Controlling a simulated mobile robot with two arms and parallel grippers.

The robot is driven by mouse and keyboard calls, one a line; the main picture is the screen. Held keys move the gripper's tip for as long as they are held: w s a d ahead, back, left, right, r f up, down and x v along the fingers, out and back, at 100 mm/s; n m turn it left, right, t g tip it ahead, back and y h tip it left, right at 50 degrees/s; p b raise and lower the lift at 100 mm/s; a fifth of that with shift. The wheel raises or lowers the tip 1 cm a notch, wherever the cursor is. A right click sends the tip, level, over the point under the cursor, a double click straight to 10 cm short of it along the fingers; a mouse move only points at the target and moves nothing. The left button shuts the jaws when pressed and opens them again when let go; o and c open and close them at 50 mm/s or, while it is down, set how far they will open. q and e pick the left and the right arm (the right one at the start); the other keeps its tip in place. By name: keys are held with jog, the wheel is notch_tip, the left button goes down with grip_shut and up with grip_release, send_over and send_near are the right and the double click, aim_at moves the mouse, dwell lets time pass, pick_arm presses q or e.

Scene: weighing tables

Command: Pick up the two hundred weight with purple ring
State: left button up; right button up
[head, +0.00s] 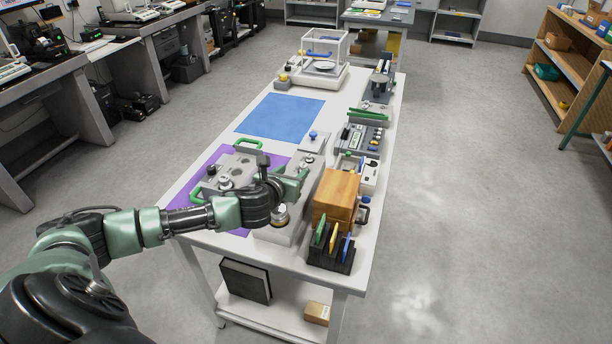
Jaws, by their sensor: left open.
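My left arm reaches in from the left over the table (372,200), and my left gripper (297,180) is open above the grey stand near the table's middle. A metal weight (281,213) stands just below my gripper, on the light base at the front. Another metal weight (225,183) sits on the grey block with green handles (213,192), left of my gripper. No purple ring can be made out on either weight at this size. My arm and gripper hide part of the block and stand. My right gripper is out of view.
The block lies on a purple mat (192,201); a bare blue mat (280,116) lies behind it. A wooden box (335,193) and a black rack (331,257) crowd the front right. A glass-walled balance (323,52) stands at the far end.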

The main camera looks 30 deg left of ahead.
aim_at(302, 168)
pick_arm(q)
jog(key=shift+f+b, duration=0.35)
jog(key=shift+f, duration=0.2)
jog(key=shift+w+f, duration=0.1)
jog(key=shift+w, duration=0.1)
jog(key=shift+p+x, duration=0.35)
jog(key=shift+x, duration=3.55)
grip_shut()
